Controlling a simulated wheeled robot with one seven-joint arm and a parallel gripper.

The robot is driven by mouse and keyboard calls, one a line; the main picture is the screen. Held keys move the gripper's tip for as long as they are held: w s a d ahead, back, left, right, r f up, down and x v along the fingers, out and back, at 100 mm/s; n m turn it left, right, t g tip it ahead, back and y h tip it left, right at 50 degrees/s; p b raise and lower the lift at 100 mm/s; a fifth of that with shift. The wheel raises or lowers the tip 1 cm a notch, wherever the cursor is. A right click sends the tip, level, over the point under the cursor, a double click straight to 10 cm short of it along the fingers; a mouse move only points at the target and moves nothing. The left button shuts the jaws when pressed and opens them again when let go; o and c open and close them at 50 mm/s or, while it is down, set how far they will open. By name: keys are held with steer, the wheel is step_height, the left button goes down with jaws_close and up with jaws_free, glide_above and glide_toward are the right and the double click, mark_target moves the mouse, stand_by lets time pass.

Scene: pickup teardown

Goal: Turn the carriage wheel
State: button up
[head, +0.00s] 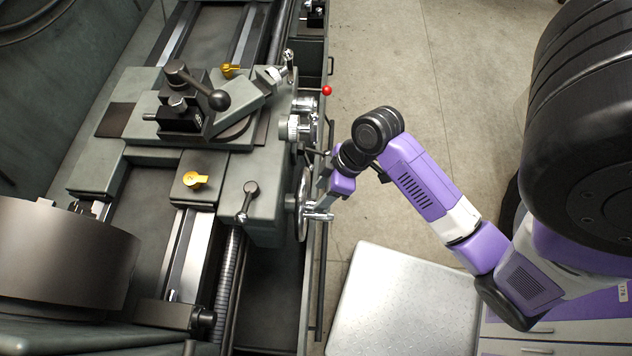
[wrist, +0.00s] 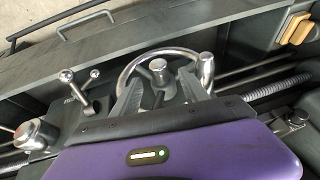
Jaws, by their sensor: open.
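The carriage wheel (head: 302,204) is a chrome handwheel on the front of the lathe carriage, seen nearly edge-on in the head view. In the wrist view its rim (wrist: 127,68), round hub (wrist: 158,67) and knobbed handle (wrist: 207,66) show. My gripper (head: 322,207) is at the wheel's front side. In the wrist view my gripper (wrist: 160,88) is open, with one finger on each side of the hub as pictured. The handle stands close beside the right finger; I cannot tell whether they touch. The lower part of the wheel is hidden by my gripper.
A chrome lever with ball ends (wrist: 78,86) stands left of the wheel in the wrist view. The carriage (head: 240,180) carries a black lever (head: 249,197) and tool post. A light platform (head: 400,305) lies below my arm. Open floor (head: 385,60) lies right of the lathe.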

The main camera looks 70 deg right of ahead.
steer(key=shift+v, duration=1.35)
steer(key=shift+f, duration=0.1)
steer(key=s+a+r+m+t+h+b, duration=0.1)
steer(key=s+a+r+t, duration=0.1)
steer(key=a+r+t, duration=0.3)
steer(key=s+a+r+m+t+h+b, duration=0.1)
steer(key=s+a+r+t+b, duration=0.1)
steer(key=a+r+t, duration=0.4)
steer(key=a+r, duration=0.3)
steer(key=shift+s+r+m+h, duration=0.15)
steer(key=shift+s+m+h, duration=0.15)
steer(key=shift+s, duration=0.1)
stand_by(1.7)
